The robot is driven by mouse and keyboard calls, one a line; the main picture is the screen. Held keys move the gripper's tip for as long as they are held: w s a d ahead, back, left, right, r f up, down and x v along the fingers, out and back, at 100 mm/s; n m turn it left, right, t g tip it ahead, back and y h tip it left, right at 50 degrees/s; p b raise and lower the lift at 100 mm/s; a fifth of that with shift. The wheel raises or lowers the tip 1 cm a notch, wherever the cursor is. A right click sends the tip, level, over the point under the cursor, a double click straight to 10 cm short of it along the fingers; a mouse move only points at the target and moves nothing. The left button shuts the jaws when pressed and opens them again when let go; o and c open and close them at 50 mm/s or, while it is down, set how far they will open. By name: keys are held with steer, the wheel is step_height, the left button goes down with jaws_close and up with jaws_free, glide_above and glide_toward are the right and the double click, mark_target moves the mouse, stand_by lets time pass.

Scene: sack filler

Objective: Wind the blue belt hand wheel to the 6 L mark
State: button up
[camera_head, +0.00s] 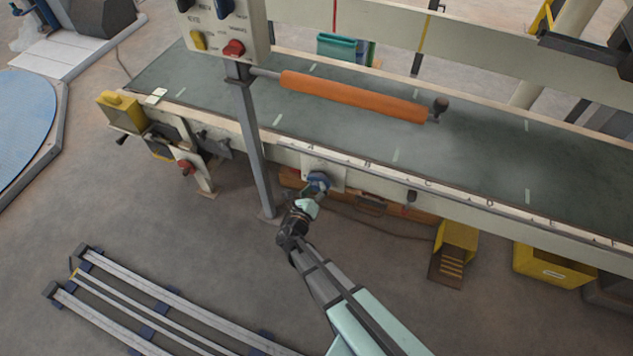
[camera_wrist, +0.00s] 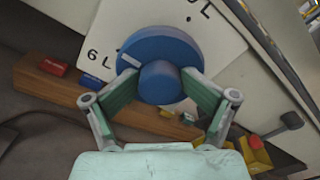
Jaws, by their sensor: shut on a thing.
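The blue belt hand wheel (camera_wrist: 159,50) is a round knob on a white plate (camera_wrist: 222,42) in the wrist view. The plate carries a "6 L" mark (camera_wrist: 101,58) left of the wheel and another "L" mark at the top right. A short white line on the wheel's rim is at its left side, near the "6 L" mark. My gripper (camera_wrist: 160,88) is shut on the wheel's central hub, one finger on each side. In the head view the wheel (camera_head: 318,181) sits on the conveyor's front side, with my gripper (camera_head: 309,197) at it.
The green conveyor belt (camera_head: 300,107) runs behind the wheel, with an orange roller (camera_head: 352,97) above it. A grey post (camera_head: 252,140) stands left of the wheel. Yellow bins (camera_head: 553,266) stand on the floor at right. Rails (camera_head: 165,300) lie on the floor at front left.

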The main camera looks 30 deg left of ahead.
steer(key=shift+w+a, duration=0.1)
steer(key=shift+a, duration=0.05)
steer(key=shift+r, duration=0.1)
steer(key=n+p, duration=0.1)
steer(key=p, duration=0.1)
steer(key=shift+r+n+p, duration=0.15)
steer(key=shift+n+p, duration=0.2)
steer(key=shift+n, duration=0.05)
steer(key=shift+n+p, duration=0.65)
steer(key=shift+n, duration=0.05)
steer(key=shift+f, duration=0.2)
steer(key=shift+r, duration=0.1)
steer(key=shift+r+n+p, duration=0.1)
steer(key=shift+n+p, duration=0.6)
steer(key=shift+p, duration=0.55)
steer(key=shift+f+n+p, duration=0.2)
steer(key=shift+n+p, duration=0.5)
steer(key=shift+n, duration=0.1)
